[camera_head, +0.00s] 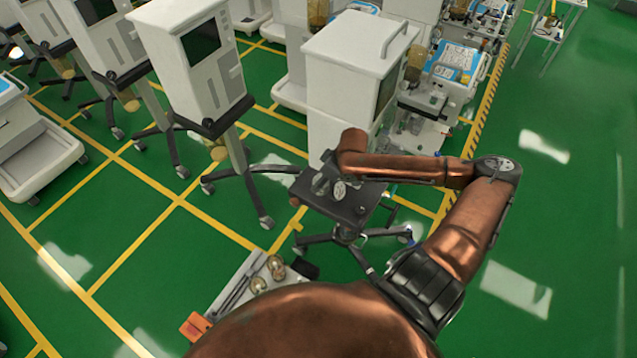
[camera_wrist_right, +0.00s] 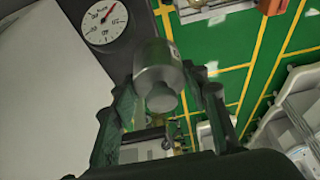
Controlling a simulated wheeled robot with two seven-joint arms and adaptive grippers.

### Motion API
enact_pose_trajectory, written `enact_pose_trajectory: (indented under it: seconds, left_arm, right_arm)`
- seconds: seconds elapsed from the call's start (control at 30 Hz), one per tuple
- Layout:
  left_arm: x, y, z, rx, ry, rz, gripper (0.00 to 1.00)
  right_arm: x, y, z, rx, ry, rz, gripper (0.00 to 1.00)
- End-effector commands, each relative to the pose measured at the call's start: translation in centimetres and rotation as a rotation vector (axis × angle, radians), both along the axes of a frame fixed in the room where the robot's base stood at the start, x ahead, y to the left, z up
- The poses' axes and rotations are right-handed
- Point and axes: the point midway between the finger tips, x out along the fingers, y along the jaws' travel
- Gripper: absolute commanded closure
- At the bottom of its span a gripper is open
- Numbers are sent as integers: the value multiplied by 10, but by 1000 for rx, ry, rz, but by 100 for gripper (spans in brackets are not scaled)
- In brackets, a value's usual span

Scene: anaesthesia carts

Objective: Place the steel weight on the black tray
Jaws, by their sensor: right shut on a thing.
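The steel weight (camera_wrist_right: 158,66), a grey metal cylinder with a narrower end, is between the fingers of my right gripper (camera_wrist_right: 163,88) in the right wrist view. The gripper is shut on it. The black tray (camera_head: 352,208) is a dark flat top on a wheeled stand, centre of the head view; its dark surface also shows behind the weight in the wrist view (camera_wrist_right: 138,20). My right gripper (camera_head: 323,180) is over the tray's back-left part in the head view. I cannot tell whether the weight touches the tray. My left gripper is out of view.
A round white dial gauge (camera_head: 339,191) lies on the tray, beside the weight. A tall white cabinet (camera_head: 345,85) stands right behind the tray. White monitor carts (camera_head: 195,60) stand to the left. A low bench with small items (camera_head: 240,290) is in front. Green floor is clear at right.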

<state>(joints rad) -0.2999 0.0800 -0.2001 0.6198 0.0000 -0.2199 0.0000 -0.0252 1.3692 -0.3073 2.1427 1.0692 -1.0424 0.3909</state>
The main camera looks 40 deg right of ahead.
Motion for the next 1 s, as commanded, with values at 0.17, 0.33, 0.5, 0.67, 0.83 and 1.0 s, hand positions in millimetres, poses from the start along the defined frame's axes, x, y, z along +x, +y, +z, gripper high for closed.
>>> enact_pose_trajectory:
  seconds: [0.17, 0.33, 0.5, 0.67, 0.83, 1.0]
  left_arm:
    - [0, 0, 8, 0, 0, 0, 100]
    - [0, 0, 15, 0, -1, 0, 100]
    - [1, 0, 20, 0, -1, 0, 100]
    - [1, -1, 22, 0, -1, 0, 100]
    - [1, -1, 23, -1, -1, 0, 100]
    - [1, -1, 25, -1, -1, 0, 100]
  right_arm:
    - [39, -10, -9, 4, -12, -3, 100]
    - [70, -19, -24, 2, -11, -4, 100]
    - [90, -26, -54, 3, -6, -4, 100]
    - [105, -31, -71, 1, -8, -2, 100]
    - [111, -34, -80, 0, -8, -1, 100]
    - [115, -34, -93, 1, -6, 0, 100]
